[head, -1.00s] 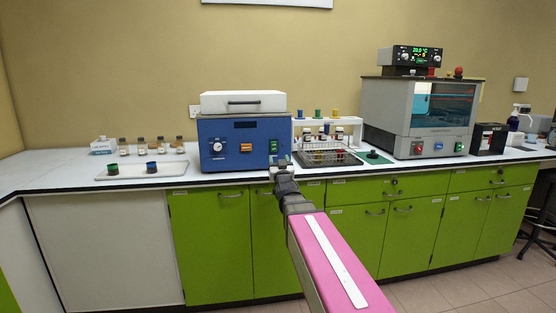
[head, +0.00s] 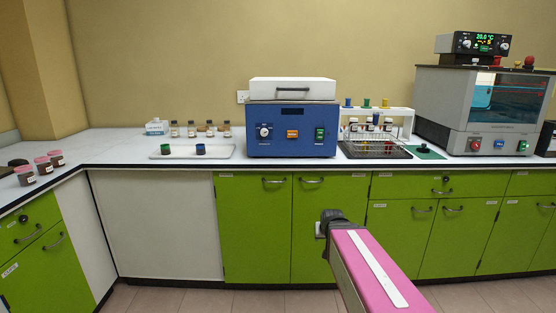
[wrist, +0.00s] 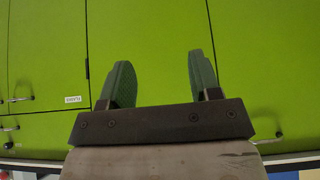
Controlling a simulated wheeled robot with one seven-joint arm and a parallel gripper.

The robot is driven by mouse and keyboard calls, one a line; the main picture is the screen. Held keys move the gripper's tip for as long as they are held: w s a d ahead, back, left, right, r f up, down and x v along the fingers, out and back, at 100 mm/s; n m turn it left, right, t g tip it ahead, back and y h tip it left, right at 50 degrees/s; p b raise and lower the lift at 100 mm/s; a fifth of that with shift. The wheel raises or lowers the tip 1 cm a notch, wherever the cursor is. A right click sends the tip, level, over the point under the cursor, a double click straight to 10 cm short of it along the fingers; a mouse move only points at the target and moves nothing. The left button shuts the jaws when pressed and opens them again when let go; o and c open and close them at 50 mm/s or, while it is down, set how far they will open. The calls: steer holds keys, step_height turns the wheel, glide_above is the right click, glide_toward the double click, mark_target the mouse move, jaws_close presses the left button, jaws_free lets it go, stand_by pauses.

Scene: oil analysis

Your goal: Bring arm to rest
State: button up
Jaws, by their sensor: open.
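My arm shows in the head view as a pink link with a white stripe, rising from the lower right. My gripper is at its far end, low in front of the green cabinet doors, and its fingers are hidden there by the wrist. In the wrist view my gripper (wrist: 160,82) shows two green finger pads spread apart with nothing between them. Behind them are the green cabinet doors (wrist: 150,40), upside down in this view. The gripper is below the white worktop (head: 120,150).
On the worktop stand a blue device (head: 291,140), a tray (head: 225,152) with two small cups, a wire basket (head: 375,148), a grey oven (head: 480,115) and several bottles. Pink-lidded jars (head: 42,168) stand at the left. The floor (head: 170,298) before the cabinets looks clear.

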steer(key=s+f+g, duration=0.3)
steer(key=s, duration=0.3)
steer(key=s+f+g, duration=0.3)
steer(key=s+f, duration=0.1)
steer(key=s, duration=0.3)
steer(key=shift+g, duration=0.4)
